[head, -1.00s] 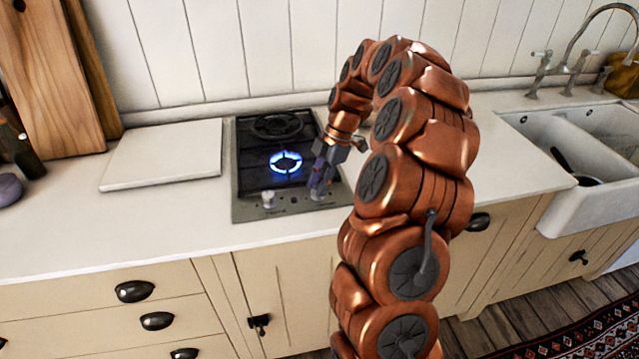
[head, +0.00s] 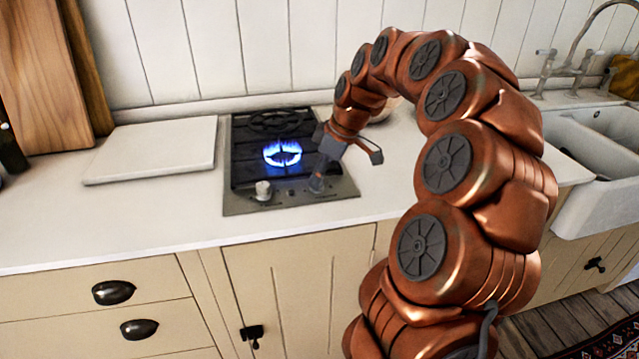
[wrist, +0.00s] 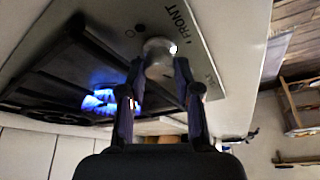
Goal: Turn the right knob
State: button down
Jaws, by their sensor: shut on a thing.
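The right knob (wrist: 157,54) is a pale round metal knob on the steel front strip of the hob (head: 245,206). My gripper (wrist: 159,72) is shut on it, one finger on each side, as the wrist view shows. In the head view my gripper (head: 317,184) sits at the right end of the strip and hides most of that knob. The left knob (head: 263,190) stands free to its left. A blue flame (head: 282,154) burns on the front burner; it also shows in the wrist view (wrist: 100,101).
A white board (head: 150,152) lies on the counter left of the hob. Wooden boards (head: 40,75) lean against the wall at the far left. A white sink (head: 590,150) with a tap is at the right. The counter (head: 120,220) in front of the board is clear.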

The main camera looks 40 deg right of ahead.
jog(key=m+h+b, duration=0.1)
jog(key=m, duration=0.1)
jog(key=m+h+b, duration=0.1)
jog(key=m+b, duration=0.1)
jog(key=m, duration=0.1)
jog(key=shift+s+a+f+m+t, duration=0.1)
jog(key=shift+s+f+m+t, duration=0.05)
jog(key=shift+m+t, duration=0.2)
jog(key=m+h+b, duration=0.1)
jog(key=m+h, duration=0.1)
jog(key=m, duration=0.3)
jog(key=shift+m, duration=0.25)
jog(key=m+h, duration=0.1)
jog(key=m, duration=0.2)
jog(key=m+g+h, duration=0.1)
jog(key=m, duration=0.2)
jog(key=shift+a, duration=0.1)
jog(key=m, duration=0.2)
jog(key=m+g+p, duration=0.1)
jog(key=m, duration=0.1)
jog(key=m+g+h, duration=0.1)
jog(key=shift+w+a+r+m, duration=0.1)
jog(key=shift+w+r+m, duration=0.15)
jog(key=shift+m, duration=0.15)
jog(key=c, duration=0.8)
grip_release()
